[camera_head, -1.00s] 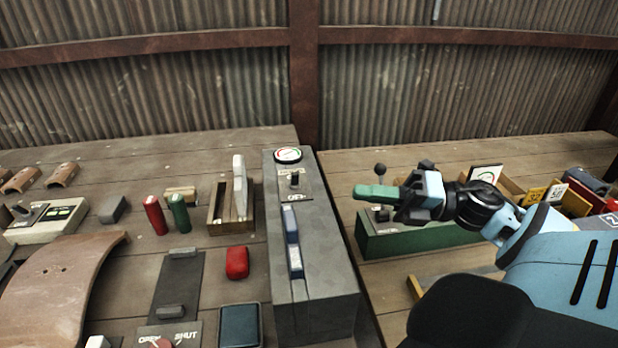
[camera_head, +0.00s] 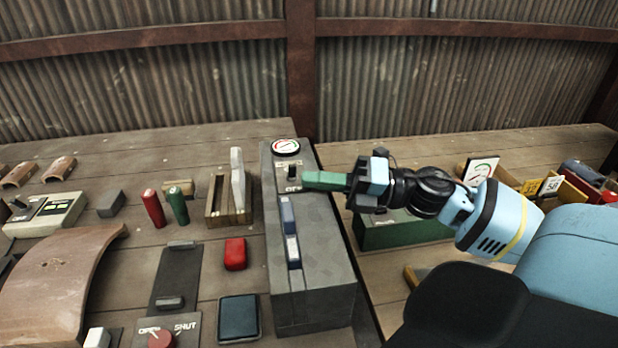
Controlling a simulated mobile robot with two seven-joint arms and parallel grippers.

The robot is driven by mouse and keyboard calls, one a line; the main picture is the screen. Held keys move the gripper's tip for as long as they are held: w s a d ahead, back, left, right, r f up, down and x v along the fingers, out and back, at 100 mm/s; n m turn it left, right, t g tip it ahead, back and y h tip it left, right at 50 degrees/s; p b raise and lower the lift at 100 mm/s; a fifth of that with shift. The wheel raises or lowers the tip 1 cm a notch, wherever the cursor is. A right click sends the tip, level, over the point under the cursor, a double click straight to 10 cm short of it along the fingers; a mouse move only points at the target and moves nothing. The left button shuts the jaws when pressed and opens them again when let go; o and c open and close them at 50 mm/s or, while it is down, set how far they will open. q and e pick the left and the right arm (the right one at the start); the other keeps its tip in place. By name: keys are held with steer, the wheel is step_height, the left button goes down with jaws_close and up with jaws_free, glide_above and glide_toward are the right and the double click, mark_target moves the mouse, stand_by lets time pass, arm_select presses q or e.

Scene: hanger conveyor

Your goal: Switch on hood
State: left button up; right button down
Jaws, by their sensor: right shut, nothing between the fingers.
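A long grey box (camera_head: 318,270) stands in the middle. On its far end is a small dark toggle switch (camera_head: 293,172) on a plate with an "OFF" label, partly hidden now. A round gauge (camera_head: 286,147) sits just behind the switch. My right gripper (camera_head: 309,180), with green fingers, is shut and empty. It reaches in from the right, its fingertips just right of the switch in the picture. I cannot tell whether they touch it. My left gripper is not in view. No label naming the hood can be read.
Two blue levers (camera_head: 290,235) stand on the grey box, nearer than the switch. A green box (camera_head: 400,233) is below my right arm. Red and green handles (camera_head: 153,208), a wooden crate (camera_head: 222,200) and a red block (camera_head: 235,254) lie to the left. A corrugated wall closes the back.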

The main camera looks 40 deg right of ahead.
steer(key=shift+x, duration=0.8)
steer(key=shift+r+p, duration=0.2)
steer(key=shift+p, duration=0.2)
steer(key=shift+w+m, duration=0.1)
steer(key=shift+m, duration=0.3)
steer(key=shift+r+m+p, duration=0.1)
steer(key=shift+m+p, duration=0.2)
steer(key=shift+p, duration=0.25)
